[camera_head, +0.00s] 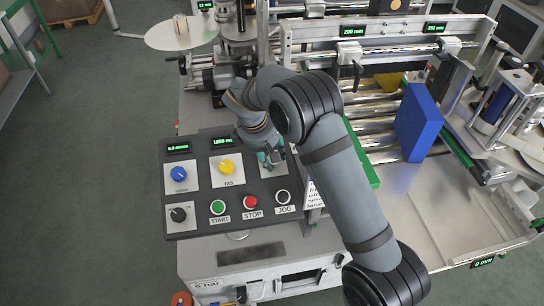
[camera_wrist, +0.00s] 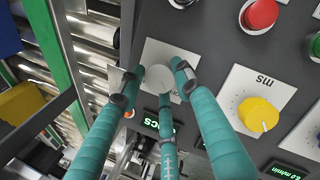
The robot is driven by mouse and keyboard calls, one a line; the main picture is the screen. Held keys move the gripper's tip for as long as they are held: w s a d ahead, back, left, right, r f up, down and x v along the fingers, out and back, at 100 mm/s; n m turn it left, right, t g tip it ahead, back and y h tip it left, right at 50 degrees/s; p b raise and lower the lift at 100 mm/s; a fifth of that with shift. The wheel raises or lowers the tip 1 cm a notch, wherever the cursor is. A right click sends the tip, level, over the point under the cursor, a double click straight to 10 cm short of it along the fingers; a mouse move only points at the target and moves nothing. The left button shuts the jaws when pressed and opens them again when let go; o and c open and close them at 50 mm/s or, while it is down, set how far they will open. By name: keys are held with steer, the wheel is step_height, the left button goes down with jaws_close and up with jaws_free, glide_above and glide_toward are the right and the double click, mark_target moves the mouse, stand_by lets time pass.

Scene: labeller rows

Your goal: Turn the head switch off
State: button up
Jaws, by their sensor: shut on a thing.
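My gripper (camera_head: 270,157) is at the upper right of the dark control panel (camera_head: 205,230). In the wrist view its teal fingers (camera_wrist: 160,82) are closed around a round grey knob (camera_wrist: 168,76) on a pale square plate. In the head view my arm and fingers mostly hide that knob. A black rotary switch (camera_head: 178,214) sits on a pale plate at the panel's lower left, apart from my gripper. Its small markings are too small to read, and I cannot tell which control is the head switch.
The panel also has a blue knob (camera_head: 179,174), a yellow knob (camera_head: 226,167), a green START button (camera_head: 217,207), a red STOP button (camera_head: 250,202) and a black JOG button (camera_head: 282,197). A roller conveyor with a blue block (camera_head: 418,122) lies to the right.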

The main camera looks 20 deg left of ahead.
steer(key=shift+s+d+f, duration=0.25)
steer(key=o, duration=1.1)
steer(key=shift+w+r, duration=0.1)
steer(key=shift+r, duration=0.1)
steer(key=v, duration=1.2)
steer(key=shift+a, duration=0.15)
steer(key=x, duration=1.2)
steer(key=shift+w, duration=0.1)
steer(key=shift+r, duration=0.1)
